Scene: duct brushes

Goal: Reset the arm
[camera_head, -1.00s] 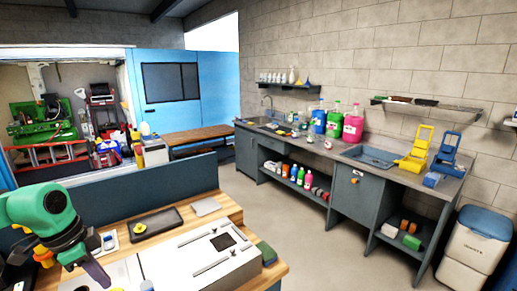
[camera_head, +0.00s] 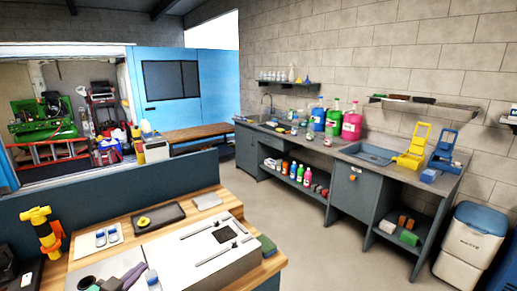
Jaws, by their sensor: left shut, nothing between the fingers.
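My left gripper (camera_head: 132,276) is at the bottom left edge of the view, low over the pale front part of the workbench. Its dark purple-grey fingers are together, with nothing seen between them. Only the gripper and a bit of green arm show; the rest of the arm is out of frame. A small bottle with a blue-grey cap (camera_head: 151,278) stands just right of the fingertips; I cannot tell whether they touch. My right gripper is not in view.
On the wooden workbench are a yellow-and-orange tool (camera_head: 45,232), a white tray with blue-grey pieces (camera_head: 103,239), a black tray (camera_head: 174,211) with a yellow item, a slotted pale box (camera_head: 190,268) and a green block (camera_head: 267,245). Open floor (camera_head: 310,245) lies to the right.

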